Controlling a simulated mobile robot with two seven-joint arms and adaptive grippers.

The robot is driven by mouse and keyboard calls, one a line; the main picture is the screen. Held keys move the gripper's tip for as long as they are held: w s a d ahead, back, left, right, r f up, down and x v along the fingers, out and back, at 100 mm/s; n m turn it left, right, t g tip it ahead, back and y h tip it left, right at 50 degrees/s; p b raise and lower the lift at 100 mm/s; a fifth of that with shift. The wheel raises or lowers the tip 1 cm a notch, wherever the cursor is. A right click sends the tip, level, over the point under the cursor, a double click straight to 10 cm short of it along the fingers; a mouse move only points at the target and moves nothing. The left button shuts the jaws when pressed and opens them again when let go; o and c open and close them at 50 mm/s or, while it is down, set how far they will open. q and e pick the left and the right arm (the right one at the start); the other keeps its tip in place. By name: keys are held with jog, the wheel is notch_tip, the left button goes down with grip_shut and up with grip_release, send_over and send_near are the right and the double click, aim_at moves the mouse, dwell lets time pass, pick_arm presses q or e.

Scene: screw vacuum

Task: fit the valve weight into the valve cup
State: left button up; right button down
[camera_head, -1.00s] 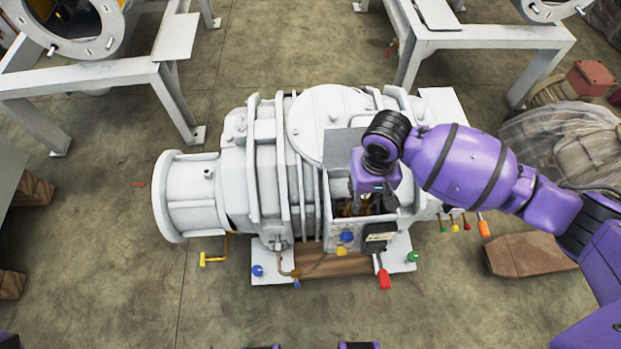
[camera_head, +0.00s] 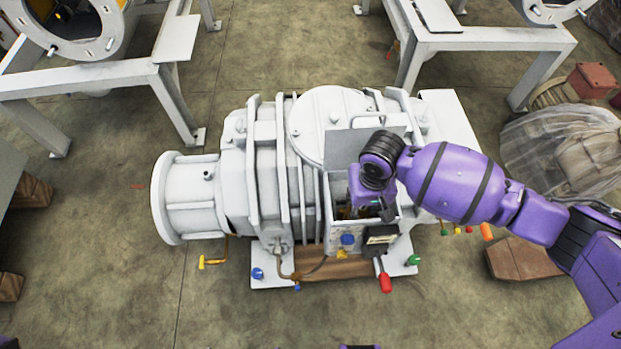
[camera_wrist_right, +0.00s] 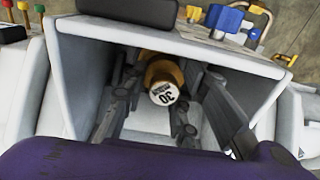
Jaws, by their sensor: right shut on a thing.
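The valve weight (camera_wrist_right: 163,93) shows end-on in the right wrist view as a white disc marked "30" with brass around it. My right gripper (camera_wrist_right: 165,100) is shut on it, one grey finger on each side, inside the open white box (camera_wrist_right: 255,75). In the head view my right gripper (camera_head: 372,208) reaches down into the box, whose wall (camera_head: 333,205) partly hides it. Brass behind the weight may be the valve cup, but I cannot tell the two apart. Whether the weight touches or sits in the cup is hidden. My left gripper is not in view.
The box stands on the white pump (camera_head: 265,150), with its lid (camera_head: 343,145) up. A dark control unit (camera_head: 380,238), a blue knob (camera_head: 348,240) and a red-handled lever (camera_head: 385,282) are at its front.

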jog(key=c, duration=1.4)
grip_release()
jog(key=shift+s+f, duration=0.1)
jog(key=shift+f, duration=0.1)
jog(key=shift+r, duration=0.1)
jog(key=shift+r, duration=0.3)
notch_tip(320, 180, up, 8)
jog(key=shift+f+p, duration=0.25)
jog(key=shift+p, duration=0.8)
notch_tip(320, 180, up, 5)
jog(key=shift+r+p, duration=0.1)
jog(key=shift+p, duration=0.6)
